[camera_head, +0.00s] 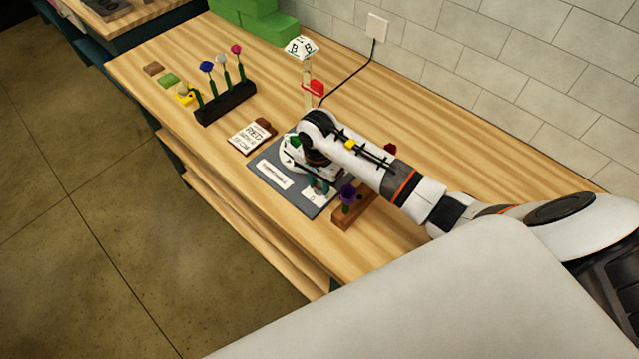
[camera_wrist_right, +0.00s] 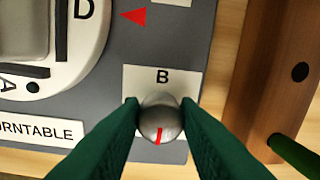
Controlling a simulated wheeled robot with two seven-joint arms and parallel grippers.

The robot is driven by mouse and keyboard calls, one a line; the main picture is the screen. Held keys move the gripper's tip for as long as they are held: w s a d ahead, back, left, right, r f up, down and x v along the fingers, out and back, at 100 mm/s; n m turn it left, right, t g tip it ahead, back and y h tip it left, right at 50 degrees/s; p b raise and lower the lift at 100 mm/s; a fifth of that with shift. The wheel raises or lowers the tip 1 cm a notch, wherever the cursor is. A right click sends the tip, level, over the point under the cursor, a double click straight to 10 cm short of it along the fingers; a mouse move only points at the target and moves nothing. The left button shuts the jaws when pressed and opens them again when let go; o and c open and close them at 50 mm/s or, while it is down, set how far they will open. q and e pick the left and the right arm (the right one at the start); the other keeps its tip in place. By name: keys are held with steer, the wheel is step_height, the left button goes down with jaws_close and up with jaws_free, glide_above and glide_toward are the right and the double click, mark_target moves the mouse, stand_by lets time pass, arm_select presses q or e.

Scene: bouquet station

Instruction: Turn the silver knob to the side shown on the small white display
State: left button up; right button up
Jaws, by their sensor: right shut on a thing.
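The silver knob (camera_wrist_right: 160,118) sits on a white square marked B (camera_wrist_right: 163,78) on the grey turntable base (camera_wrist_right: 195,50). Its red line points down in the right wrist view. My right gripper (camera_wrist_right: 160,122) is shut on the knob, green fingers on both sides; in the head view it is low over the base (camera_head: 258,172). The round white turntable (camera_wrist_right: 95,45) shows letters D and A; a red arrow (camera_wrist_right: 133,16) points at it beside D. A white faceted sign (camera_head: 300,46) on a post shows letters that look like B. My left gripper is out of view.
A black rack (camera_head: 225,103) of colored flowers and a card (camera_head: 252,136) lie left of the base. A wooden block (camera_wrist_right: 270,70) with a purple flower (camera_head: 347,194) stands close right of the knob. Green blocks (camera_head: 262,28) stand at the back.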

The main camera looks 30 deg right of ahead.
steer(key=m+b, duration=0.1)
steer(key=b, duration=0.2)
steer(key=m+b, duration=0.2)
steer(key=shift+d+f+b, duration=0.1)
steer(key=shift+f+b, duration=0.15)
steer(key=shift+b, duration=0.15)
steer(key=m+b, duration=0.1)
steer(key=m, duration=0.2)
steer(key=shift+r+b, duration=0.15)
steer(key=shift+b, duration=0.2)
steer(key=m+b, duration=0.2)
steer(key=m, duration=0.1)
steer(key=shift+m, duration=0.4)
steer(key=m+b, duration=0.3)
steer(key=m, duration=0.3)
steer(key=shift+s+r+y, duration=0.1)
steer(key=shift+y, duration=0.2)
steer(key=m+b, duration=0.2)
steer(key=m, duration=0.2)
steer(key=shift+m, duration=0.4)
steer(key=m, duration=0.2)
steer(key=m+b, duration=0.1)
steer(key=m, duration=0.2)
steer(key=shift+a+r+m+t, duration=0.15)
steer(key=shift+a+m+t, duration=0.05)
steer(key=shift+m+t, duration=0.1)
steer(key=m+b, duration=0.1)
steer(key=m, duration=0.3)
steer(key=shift+r+m, duration=0.1)
steer(key=shift+m, duration=2.4)
